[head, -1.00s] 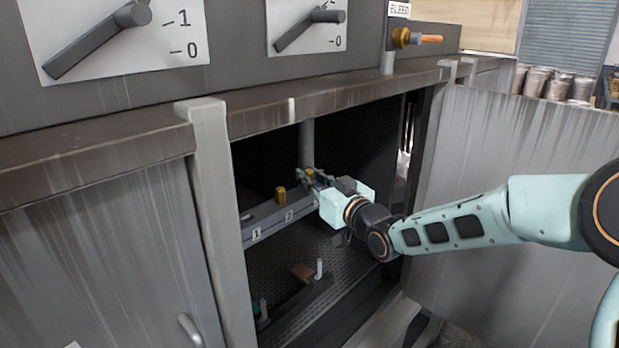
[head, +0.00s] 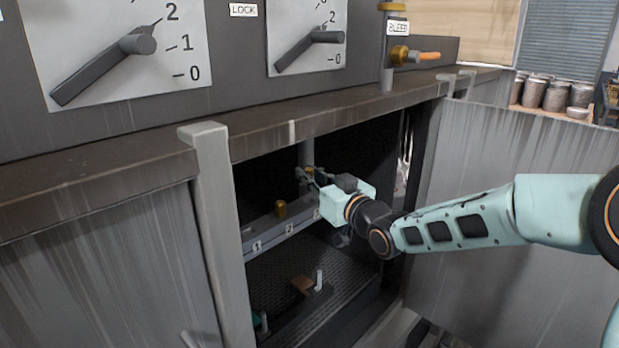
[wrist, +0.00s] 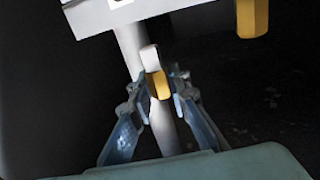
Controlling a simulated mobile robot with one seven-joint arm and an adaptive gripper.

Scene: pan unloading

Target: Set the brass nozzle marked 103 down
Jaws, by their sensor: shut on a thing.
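My gripper (head: 312,176) is inside the open cabinet, above a grey rail (head: 268,228) with number labels. In the wrist view my gripper (wrist: 160,92) is shut on a small brass piece with a pale end, the nozzle (wrist: 159,84). No marking can be read on it. The held nozzle appears apart from the rail, and in the head view it is mostly hidden by the gripper. Another brass nozzle (head: 281,209) stands on the rail to the left, near label 2. It also shows in the wrist view (wrist: 252,18).
A vertical pipe (head: 307,150) stands behind my gripper. A brown block (head: 302,284) and a pale peg (head: 319,280) are on the lower level.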

